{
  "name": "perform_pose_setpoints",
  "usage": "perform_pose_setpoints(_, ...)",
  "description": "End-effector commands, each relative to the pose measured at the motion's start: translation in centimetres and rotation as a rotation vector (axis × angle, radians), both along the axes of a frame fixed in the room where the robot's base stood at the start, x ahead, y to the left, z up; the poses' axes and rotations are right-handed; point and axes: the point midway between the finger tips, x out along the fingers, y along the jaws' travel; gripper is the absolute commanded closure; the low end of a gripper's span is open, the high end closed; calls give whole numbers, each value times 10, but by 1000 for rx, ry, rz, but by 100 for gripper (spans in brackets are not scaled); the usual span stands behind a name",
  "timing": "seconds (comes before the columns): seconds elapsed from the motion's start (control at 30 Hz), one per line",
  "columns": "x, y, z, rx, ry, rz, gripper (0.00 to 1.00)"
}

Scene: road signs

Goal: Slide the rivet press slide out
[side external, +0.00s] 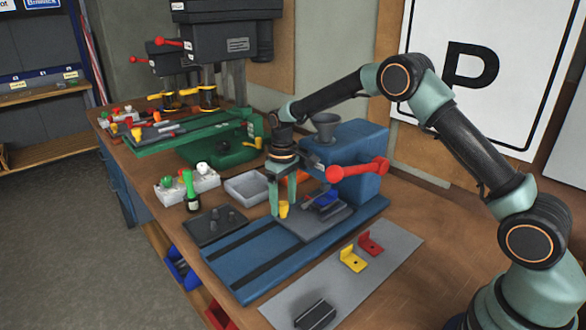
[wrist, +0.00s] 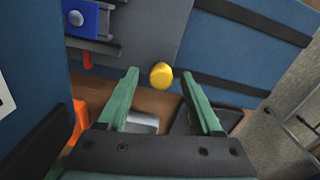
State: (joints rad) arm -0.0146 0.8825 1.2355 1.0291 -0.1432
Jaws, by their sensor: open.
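The rivet press is a blue machine (side external: 355,160) with a red ball lever (side external: 340,173), standing on a long blue base (side external: 235,268) with dark rails. Its slide is a grey plate (side external: 312,224), also seen in the wrist view (wrist: 145,32), and sits under the press head. A blue fixture (side external: 327,197) is on the slide; it shows in the wrist view (wrist: 90,18). A yellow knob (side external: 283,209) is at the slide's edge. My gripper (side external: 283,200) points down at the knob, open. In the wrist view the knob (wrist: 161,77) lies between the fingertips, with gaps on both sides.
A dark tray with pegs (side external: 212,228) and a grey bin (side external: 246,188) stand left of the gripper. A grey mat (side external: 385,265) in front holds yellow (side external: 353,260) and red (side external: 370,243) brackets. The base's left end is clear.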

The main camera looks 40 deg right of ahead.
Motion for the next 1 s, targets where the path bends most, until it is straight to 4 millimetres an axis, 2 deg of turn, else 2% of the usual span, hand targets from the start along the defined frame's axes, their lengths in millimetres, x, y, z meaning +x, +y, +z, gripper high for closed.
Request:
perform_pose_setpoints(0.27, 0, 0, -1, 0, 0, 0, 33)
perform_pose_setpoints(0.3, 0, 0, -1, 0, 0, 0, 48)
perform_pose_setpoints(0.43, 0, 0, -1, 0, 0, -1, 98)
perform_pose_setpoints(1.0, 0, -2, 0, 0, -1, -4, 100)
